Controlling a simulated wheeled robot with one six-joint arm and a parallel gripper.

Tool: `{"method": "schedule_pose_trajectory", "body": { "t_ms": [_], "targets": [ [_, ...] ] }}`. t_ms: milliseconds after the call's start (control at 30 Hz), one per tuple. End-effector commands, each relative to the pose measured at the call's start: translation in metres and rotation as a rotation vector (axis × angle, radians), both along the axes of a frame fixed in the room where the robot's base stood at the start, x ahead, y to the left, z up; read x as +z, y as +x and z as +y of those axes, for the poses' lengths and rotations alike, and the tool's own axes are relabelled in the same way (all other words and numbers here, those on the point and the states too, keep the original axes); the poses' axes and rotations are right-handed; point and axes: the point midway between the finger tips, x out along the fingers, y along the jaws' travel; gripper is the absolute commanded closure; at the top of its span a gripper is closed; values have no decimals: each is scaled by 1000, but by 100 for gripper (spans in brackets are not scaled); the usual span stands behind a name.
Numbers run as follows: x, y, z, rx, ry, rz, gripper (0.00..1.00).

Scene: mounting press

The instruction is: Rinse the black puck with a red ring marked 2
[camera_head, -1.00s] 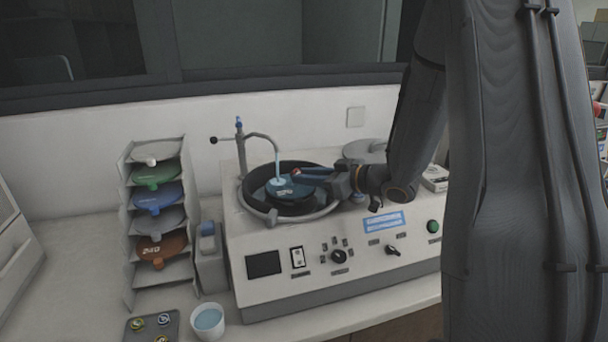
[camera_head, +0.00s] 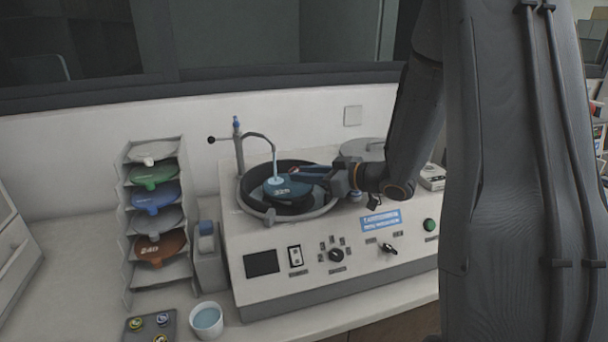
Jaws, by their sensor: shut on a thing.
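My gripper (camera_head: 318,174) reaches in from the right over the round bowl (camera_head: 246,198) of the grey-white machine. A small patch of red shows at its fingers; the gripper is shut on the puck, which is mostly hidden by the fingers, and I cannot read its mark. A curved tap (camera_head: 262,138) stands at the bowl's back left. A pale blue stream of water (camera_head: 274,165) falls from its spout onto the blue disc (camera_head: 285,187) in the bowl, left of my fingers. I cannot tell whether the water touches the puck.
A rack (camera_head: 125,215) of coloured discs stands left of the machine (camera_head: 300,270). A white cup of blue liquid (camera_head: 207,320) and a grey tray (camera_head: 137,333) with several small pucks are at the front left. A squared grey holder (camera_head: 208,265) stands beside the machine.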

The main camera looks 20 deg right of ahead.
Motion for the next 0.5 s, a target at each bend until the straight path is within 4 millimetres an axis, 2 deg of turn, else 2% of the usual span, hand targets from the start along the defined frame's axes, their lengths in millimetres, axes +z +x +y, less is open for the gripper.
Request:
{"method": "schedule_pose_trajectory", "body": {
  "t_ms": [500],
  "targets": [
    [34, -17, -10, -1, 0, -1, 98]
  ]
}}
